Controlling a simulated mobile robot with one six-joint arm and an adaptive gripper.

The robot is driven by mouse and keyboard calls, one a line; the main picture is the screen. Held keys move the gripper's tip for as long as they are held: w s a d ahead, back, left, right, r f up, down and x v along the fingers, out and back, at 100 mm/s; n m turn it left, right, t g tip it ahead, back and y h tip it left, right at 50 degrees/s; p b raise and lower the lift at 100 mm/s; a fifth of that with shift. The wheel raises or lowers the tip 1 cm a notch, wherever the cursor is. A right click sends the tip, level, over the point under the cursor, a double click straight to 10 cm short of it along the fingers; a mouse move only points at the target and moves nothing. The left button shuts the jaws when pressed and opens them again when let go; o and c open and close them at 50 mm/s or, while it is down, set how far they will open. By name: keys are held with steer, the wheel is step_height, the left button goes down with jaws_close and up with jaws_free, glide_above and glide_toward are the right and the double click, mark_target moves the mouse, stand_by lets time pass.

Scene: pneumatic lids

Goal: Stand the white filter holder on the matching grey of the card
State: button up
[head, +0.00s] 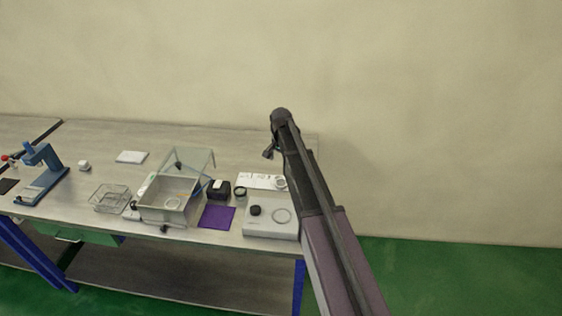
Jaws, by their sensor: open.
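A long pale card (257,181) lies behind the grey-white box at the right of the table. Its patches are too small to tell their greys. A small round whitish thing (281,184) is at the card's right end; I cannot tell whether it is the filter holder. A small white block (84,165) stands far off at the left. My gripper (268,154) hangs from the arm's end above the table's back right, behind the card in the picture. It is open and looks empty. It is small and dark here, apart from the things on the table.
A grey-white box (270,229) bears a black knob and a ring.

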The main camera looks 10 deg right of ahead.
steer(key=shift+r+p, duration=0.5)
steer(key=shift+r, duration=0.3)
steer(key=s+n, duration=0.8)
steer(key=s, duration=2.1)
steer(key=shift+f+b, duration=1)
